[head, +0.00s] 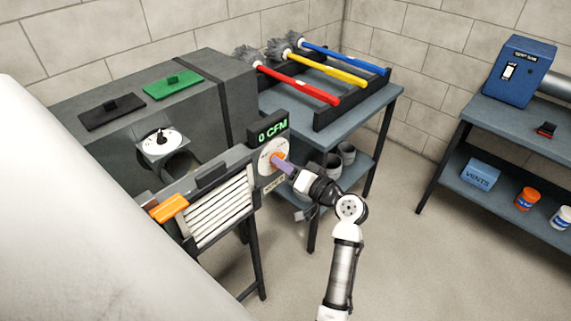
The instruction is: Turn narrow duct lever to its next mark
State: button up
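A round white dial (265,162) is mounted on the grey duct box, below a display reading "0 CFM" (272,130). An orange lever (277,156) shows at the dial's centre. A small label (274,185) sits under the dial; its text is too small to read surely. My gripper (283,164) is at the dial, its tip against or just in front of the lever. It hides part of the lever and dial, and I cannot tell whether its fingers are closed on the lever. A second white dial with a black knob (160,140) is on the box further left.
An orange handle (168,207) and a louvred grille (215,208) are left of the dial. Brushes with red (300,84), yellow and blue handles lie on a rack on the table behind. A blue box (519,72) stands on the right bench. The floor between is clear.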

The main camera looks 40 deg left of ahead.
grip_shut()
jog(key=shift+f+n+b, duration=0.15)
jog(key=shift+n+b, duration=0.15)
jog(key=shift+b, duration=0.2)
jog(key=shift+n+b, duration=8.4)
jog(key=shift+b, duration=4.75)
grip_release()
